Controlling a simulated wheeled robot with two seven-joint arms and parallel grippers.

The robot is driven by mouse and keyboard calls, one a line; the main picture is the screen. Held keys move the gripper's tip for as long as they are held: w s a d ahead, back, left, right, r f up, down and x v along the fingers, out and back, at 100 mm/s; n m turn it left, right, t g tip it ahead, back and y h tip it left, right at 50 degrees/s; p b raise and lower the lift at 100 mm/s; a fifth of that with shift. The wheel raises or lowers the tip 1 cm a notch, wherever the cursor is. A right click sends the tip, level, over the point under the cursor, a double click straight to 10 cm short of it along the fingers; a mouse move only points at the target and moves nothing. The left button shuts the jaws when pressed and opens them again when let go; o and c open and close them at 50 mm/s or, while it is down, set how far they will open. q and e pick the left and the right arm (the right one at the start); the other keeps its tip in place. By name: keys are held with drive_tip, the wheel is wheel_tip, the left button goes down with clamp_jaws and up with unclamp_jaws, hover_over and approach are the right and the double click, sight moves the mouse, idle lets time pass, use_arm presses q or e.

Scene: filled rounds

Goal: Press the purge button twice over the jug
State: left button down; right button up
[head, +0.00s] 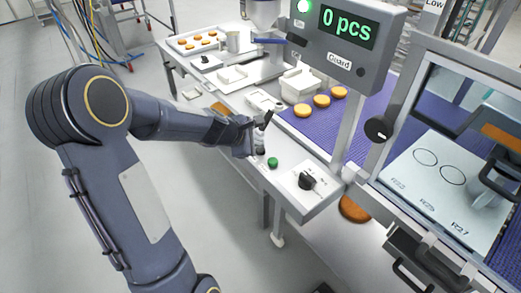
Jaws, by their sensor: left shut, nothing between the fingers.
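My left gripper (257,148) is shut and empty, above the front control panel (290,190). A green button (272,162) is on that panel, just right of the fingers; I cannot tell whether they touch anything. No label shows which control is the purge button. A black rotary knob (307,181) is further right on the panel. My right gripper is not in view.
A blue belt (312,133) carries several orange-brown rounds. A grey display box (347,45) reads "0 pcs", with a lit green lamp (304,6). A windowed cabinet (440,140) stands at the right. A tray of rounds (198,41) is at the back.

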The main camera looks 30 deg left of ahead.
sight(258, 151)
use_arm(q)
drive_tip(key=shift+f+b, duration=0.6)
drive_tip(key=shift+f, duration=0.15)
idle(0.7)
drive_tip(key=shift+r, duration=0.1)
drive_tip(key=shift+r+p, duration=0.9)
drive_tip(key=shift+p, duration=0.05)
wheel_tip(258, 151, up, 5)
drive_tip(key=p, duration=0.5)
drive_tip(key=shift+r, duration=0.1)
idle(0.5)
